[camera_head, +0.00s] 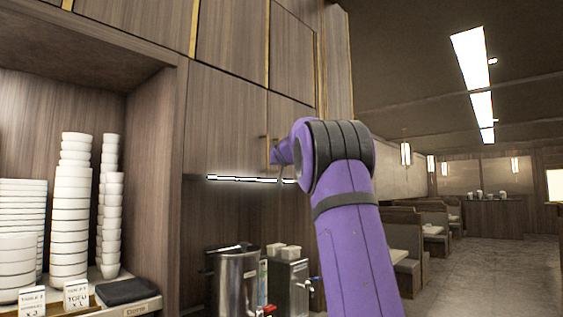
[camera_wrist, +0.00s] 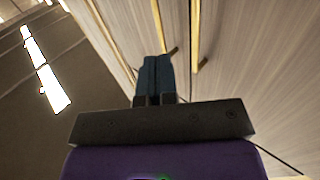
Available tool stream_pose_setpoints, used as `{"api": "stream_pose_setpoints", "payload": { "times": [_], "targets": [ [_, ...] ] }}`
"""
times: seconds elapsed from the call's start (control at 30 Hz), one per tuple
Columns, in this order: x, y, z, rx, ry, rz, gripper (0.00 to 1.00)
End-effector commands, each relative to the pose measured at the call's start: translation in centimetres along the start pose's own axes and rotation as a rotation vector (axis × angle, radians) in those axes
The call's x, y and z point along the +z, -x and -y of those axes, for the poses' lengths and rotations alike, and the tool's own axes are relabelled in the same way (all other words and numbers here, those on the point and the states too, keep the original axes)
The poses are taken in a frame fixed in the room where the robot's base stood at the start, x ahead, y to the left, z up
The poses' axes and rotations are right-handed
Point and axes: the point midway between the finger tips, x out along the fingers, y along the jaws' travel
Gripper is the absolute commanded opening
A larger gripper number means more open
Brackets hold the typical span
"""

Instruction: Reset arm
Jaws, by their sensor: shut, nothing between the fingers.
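My gripper (camera_wrist: 157,60) shows in the wrist view, its two dark fingers pressed together with nothing between them. It points toward the wooden cabinet doors (camera_wrist: 230,45), close to the brass handles (camera_wrist: 199,68); I cannot tell whether it touches them. In the head view my purple arm rises at the right of centre and bends toward the upper cabinet doors (camera_head: 226,125). The fingers themselves are mostly hidden behind the arm there.
Below the cabinet stand a metal pot (camera_head: 237,280) and a dispenser (camera_head: 287,283). Stacks of white bowls (camera_head: 71,215) fill the shelf at left, with small label cards (camera_head: 76,294) in front. Booths (camera_head: 406,240) and open floor (camera_head: 480,265) lie at right.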

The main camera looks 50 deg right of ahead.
Motion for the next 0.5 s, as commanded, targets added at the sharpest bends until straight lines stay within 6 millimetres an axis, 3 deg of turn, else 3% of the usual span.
{"api": "stream_pose_setpoints", "payload": {
  "times": [0.37,0.5],
  "targets": [
    [0.0,0.6,-0.1,-0.002,0.0,0.004,0.0],
    [0.5,2.7,1.2,-0.016,-0.007,0.045,0.0]
  ]
}}
